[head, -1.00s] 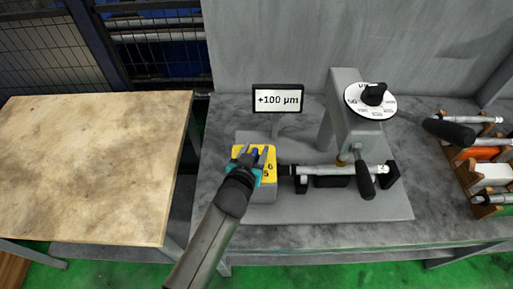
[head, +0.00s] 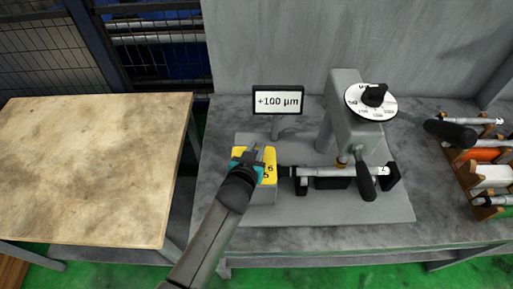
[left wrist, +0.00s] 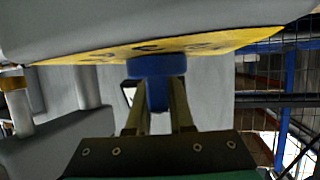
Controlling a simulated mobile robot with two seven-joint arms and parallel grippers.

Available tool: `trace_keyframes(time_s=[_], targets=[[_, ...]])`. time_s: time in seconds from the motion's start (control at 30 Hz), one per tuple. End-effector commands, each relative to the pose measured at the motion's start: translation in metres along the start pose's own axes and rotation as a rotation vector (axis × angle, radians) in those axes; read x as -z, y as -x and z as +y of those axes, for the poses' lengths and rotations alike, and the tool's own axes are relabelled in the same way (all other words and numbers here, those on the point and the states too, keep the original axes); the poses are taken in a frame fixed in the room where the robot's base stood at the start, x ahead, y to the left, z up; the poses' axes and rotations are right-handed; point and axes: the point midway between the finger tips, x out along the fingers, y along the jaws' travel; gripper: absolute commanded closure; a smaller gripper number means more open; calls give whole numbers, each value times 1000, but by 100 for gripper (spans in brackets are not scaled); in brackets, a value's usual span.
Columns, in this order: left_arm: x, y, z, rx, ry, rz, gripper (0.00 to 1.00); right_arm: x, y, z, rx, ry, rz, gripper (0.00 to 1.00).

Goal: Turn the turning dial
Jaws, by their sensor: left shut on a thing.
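The turning dial is a blue knob (left wrist: 155,82) on a yellow numbered scale (left wrist: 200,42) in the left wrist view. In the head view the yellow scale (head: 270,161) tops a grey box left of the grinder, and my gripper mostly covers the knob. My left gripper (left wrist: 155,100) is shut on the blue knob, one finger on each side. It also shows over the scale in the head view (head: 256,152). My right gripper is not in view.
A display (head: 278,100) reads +100 µm behind the box. A bar-like workpiece (head: 340,171) lies right of it, below the grinder head (head: 345,110) with a white dial (head: 360,101). A rack (head: 466,168) stands far right. The wooden table (head: 90,165) is bare.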

Motion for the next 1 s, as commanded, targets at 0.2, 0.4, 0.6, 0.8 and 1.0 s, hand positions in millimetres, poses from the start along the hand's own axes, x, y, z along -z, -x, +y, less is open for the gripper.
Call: trace_keyframes(time_s=[0.2,0.4,0.6,0.8,1.0], targets=[[0,0,0,0,0,-1,100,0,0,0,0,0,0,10],[0,0,0,-2,-1,-1,100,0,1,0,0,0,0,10],[1,1,0,-34,-18,-2,100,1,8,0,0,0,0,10],[2,1,1,-114,-57,-3,100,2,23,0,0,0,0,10],[1,2,4,-219,-100,-3,100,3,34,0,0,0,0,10]])
